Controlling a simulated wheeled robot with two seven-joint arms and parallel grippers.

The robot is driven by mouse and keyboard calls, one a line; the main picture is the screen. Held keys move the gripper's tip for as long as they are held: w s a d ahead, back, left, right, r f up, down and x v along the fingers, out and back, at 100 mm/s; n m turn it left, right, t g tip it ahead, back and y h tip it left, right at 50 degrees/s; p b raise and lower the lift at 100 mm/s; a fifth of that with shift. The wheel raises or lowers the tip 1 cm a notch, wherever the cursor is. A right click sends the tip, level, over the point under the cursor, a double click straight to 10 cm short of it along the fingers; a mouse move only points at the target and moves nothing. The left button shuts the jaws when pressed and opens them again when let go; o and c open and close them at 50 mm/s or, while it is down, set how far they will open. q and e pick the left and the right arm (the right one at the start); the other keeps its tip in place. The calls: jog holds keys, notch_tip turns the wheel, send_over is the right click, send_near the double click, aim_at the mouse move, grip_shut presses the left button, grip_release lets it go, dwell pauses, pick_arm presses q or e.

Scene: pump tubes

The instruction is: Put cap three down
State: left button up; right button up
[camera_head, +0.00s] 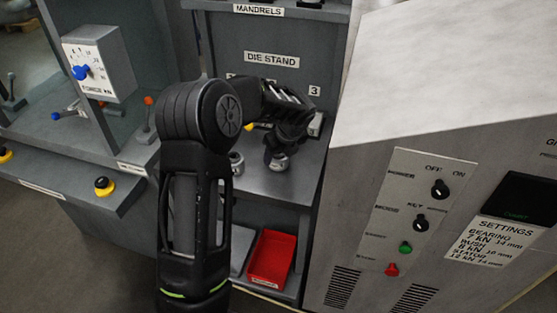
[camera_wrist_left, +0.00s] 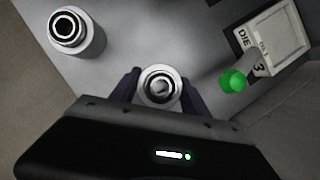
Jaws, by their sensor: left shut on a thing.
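My left gripper (camera_head: 279,147) reaches over the grey shelf of the die stand. In the left wrist view its dark fingers (camera_wrist_left: 160,84) are shut on a round metal cap (camera_wrist_left: 160,87) with a ringed top, one finger on each side. The cap also shows in the head view (camera_head: 278,161), below the gripper, close to the shelf. I cannot tell whether it touches the shelf. No number is readable on it. A similar metal piece (camera_wrist_left: 77,30) stands upright on the shelf, apart from it; it also shows in the head view (camera_head: 236,163). My right gripper is not in view.
A red tray (camera_head: 271,258) sits on the lower shelf. The large control cabinet (camera_head: 440,110) bounds the right side.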

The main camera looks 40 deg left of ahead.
pick_arm(q)
grip_shut()
jog(key=shift+r, duration=0.1)
notch_tip(320, 180, up, 10)
jog(key=shift+f+b, duration=0.1)
jog(key=shift+b, duration=0.4)
dwell(0.4)
